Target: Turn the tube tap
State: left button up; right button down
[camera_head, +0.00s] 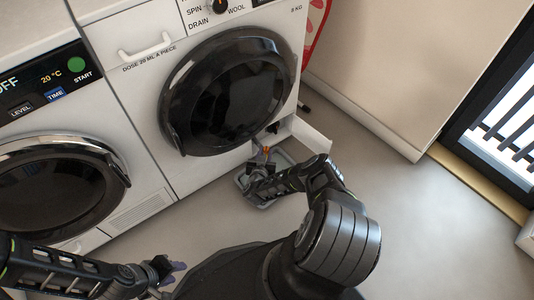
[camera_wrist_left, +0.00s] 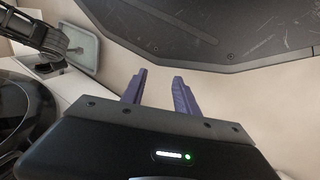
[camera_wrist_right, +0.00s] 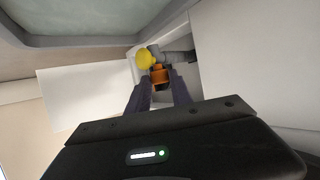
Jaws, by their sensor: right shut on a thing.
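The tube tap is an orange and black piece (camera_wrist_right: 159,75) with a round yellow part (camera_wrist_right: 145,58) beside it, inside a small recess low on the washing machine. In the right wrist view my right gripper (camera_wrist_right: 161,84) has its fingertips closed on the orange piece. In the head view this gripper (camera_head: 264,158) reaches down to the recess, and only a spot of orange shows there. My left gripper (camera_head: 172,270) is low in the head view, away from the tap. The left wrist view shows its purple fingers (camera_wrist_left: 159,80) apart and empty.
A grey tray (camera_head: 246,186) lies on the floor under my right gripper. A white flap (camera_head: 312,137) stands open at the recess. The washing machine (camera_head: 160,100) has a black round door. A second machine stands left.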

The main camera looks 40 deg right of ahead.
jog(key=m+g, duration=0.1)
jog(key=m+h+b, duration=0.1)
jog(key=w+m+g+h+b, duration=0.1)
jog(key=shift+a+f+g, duration=0.15)
jog(key=shift+a+g, duration=0.15)
jog(key=shift+m+g+h+b, duration=0.5)
jog(key=shift+m+g, duration=0.2)
jog(key=shift+g, duration=0.1)
jog(key=shift+w+m+g+h+b, duration=0.15)
jog(key=shift+m+g+h+b, duration=0.05)
jog(key=shift+m+g+b, duration=0.6)
jog(key=shift+w+m+g+h+b, duration=0.2)
jog(key=shift+m+g+b, duration=0.25)
jog(key=shift+m+g, duration=0.4)
jog(key=shift+g, duration=0.35)
jog(key=c, duration=1.1)
grip_release()
jog(key=shift+c, duration=0.2)
